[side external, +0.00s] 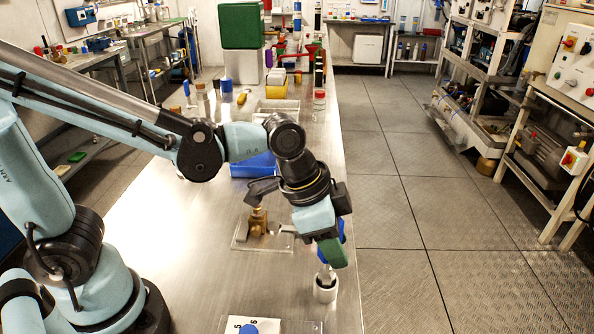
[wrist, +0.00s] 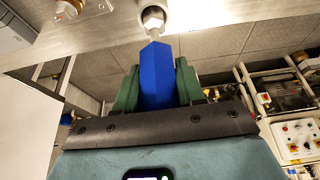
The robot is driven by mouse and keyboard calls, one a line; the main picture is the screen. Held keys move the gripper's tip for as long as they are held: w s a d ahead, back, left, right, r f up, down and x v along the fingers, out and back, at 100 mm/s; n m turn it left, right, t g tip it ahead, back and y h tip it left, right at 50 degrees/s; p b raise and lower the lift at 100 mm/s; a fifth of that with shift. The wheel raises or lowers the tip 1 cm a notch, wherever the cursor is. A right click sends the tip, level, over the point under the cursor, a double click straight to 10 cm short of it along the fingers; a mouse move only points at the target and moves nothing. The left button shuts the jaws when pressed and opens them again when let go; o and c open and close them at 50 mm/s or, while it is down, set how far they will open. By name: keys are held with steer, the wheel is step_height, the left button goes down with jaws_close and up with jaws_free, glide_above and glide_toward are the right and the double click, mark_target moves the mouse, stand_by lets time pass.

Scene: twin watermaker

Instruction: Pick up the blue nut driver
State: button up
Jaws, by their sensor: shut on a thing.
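The blue nut driver (wrist: 157,75) is between the two green fingers of my gripper (wrist: 156,85) in the wrist view. My gripper is shut on its blue handle. In the side view my gripper (side external: 331,252) points down near the right edge of the bench, with a little of the blue nut driver (side external: 343,230) showing behind the green finger. Its metal end points down at a short grey metal cylinder (side external: 325,292). In the wrist view the end meets a silver hex-shaped part (wrist: 153,18). I cannot tell whether the tip is inside the cylinder or just above it.
A brass fitting (side external: 257,222) on a clear plate stands left of my gripper. A white card (side external: 278,325) with a blue round piece lies at the front. A blue bin (side external: 252,166) and a yellow bin (side external: 277,91) stand farther back. The bench's right edge is close.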

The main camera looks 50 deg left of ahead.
steer(key=r, duration=0.2)
steer(key=s+r, duration=0.1)
steer(key=shift+d, duration=0.25)
steer(key=s+d+r, duration=0.5)
steer(key=s+r, duration=0.1)
steer(key=s, duration=0.3)
steer(key=shift+d+r, duration=0.15)
steer(key=shift+d, duration=0.1)
steer(key=o, duration=0.5)
jaws_close()
steer(key=shift+w+a, duration=0.1)
steer(key=w+a+f+n+y, duration=0.1)
steer(key=w+a+n+y, duration=0.1)
steer(key=a+n, duration=0.5)
steer(key=w+a+f+n+y, duration=0.1)
steer(key=w+a+n+y, duration=0.1)
steer(key=w+a+n, duration=0.2)
steer(key=w+a+f+n+g+y, duration=0.1)
steer(key=w+a+n+y, duration=0.2)
steer(key=a+n, duration=0.7)
steer(key=shift+w+a, duration=0.5)
steer(key=shift+a, duration=2.85)
